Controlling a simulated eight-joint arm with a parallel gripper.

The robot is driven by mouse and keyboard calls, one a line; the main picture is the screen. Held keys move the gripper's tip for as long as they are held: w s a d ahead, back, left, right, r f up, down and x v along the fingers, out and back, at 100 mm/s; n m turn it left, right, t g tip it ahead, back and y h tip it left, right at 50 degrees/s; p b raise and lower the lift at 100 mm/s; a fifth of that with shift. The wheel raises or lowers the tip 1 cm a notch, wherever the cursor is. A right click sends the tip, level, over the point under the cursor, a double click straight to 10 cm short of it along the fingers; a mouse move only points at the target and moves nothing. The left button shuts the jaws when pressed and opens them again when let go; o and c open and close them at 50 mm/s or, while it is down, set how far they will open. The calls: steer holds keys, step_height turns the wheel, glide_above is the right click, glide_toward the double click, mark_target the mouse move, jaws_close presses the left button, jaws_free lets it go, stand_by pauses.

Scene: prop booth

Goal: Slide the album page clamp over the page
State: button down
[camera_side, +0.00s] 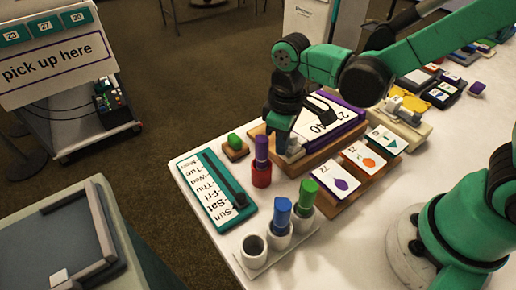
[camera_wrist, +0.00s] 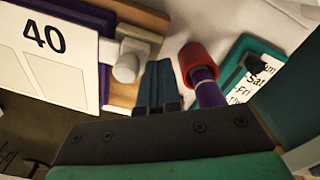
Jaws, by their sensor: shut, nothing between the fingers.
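The album page (camera_side: 318,118) is a white sheet with large numbers on a purple-edged board over a wooden base; its "40" shows in the wrist view (camera_wrist: 48,65). A pale grey-white block with a round knob, which looks like the page clamp (camera_wrist: 127,65), sits at the edge of the wooden base beside the page. In the side view this clamp (camera_side: 294,149) is partly hidden by my gripper. My gripper (camera_side: 277,143) points down next to it. In the wrist view my gripper's fingers (camera_wrist: 157,92) are together and empty, just beside the knob; contact cannot be told.
A red cup (camera_side: 261,174) with a purple marker stands close to my gripper. A teal weekday board (camera_side: 216,192), a green knob on a wooden block (camera_side: 235,145) and a white holder with blue and green markers (camera_side: 279,236) are nearby. Picture cards (camera_side: 362,157) lie to the right.

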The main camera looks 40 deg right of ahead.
steer(key=shift+d, duration=0.4)
steer(key=shift+a+r, duration=0.2)
steer(key=shift+r, duration=2.85)
steer(key=s+d+r+m+t, duration=0.2)
steer(key=d+m+t, duration=0.4)
steer(key=d+t, duration=0.1)
steer(key=shift+s+d+r, duration=0.15)
steer(key=shift+d+r, duration=0.15)
steer(key=shift+d, duration=0.15)
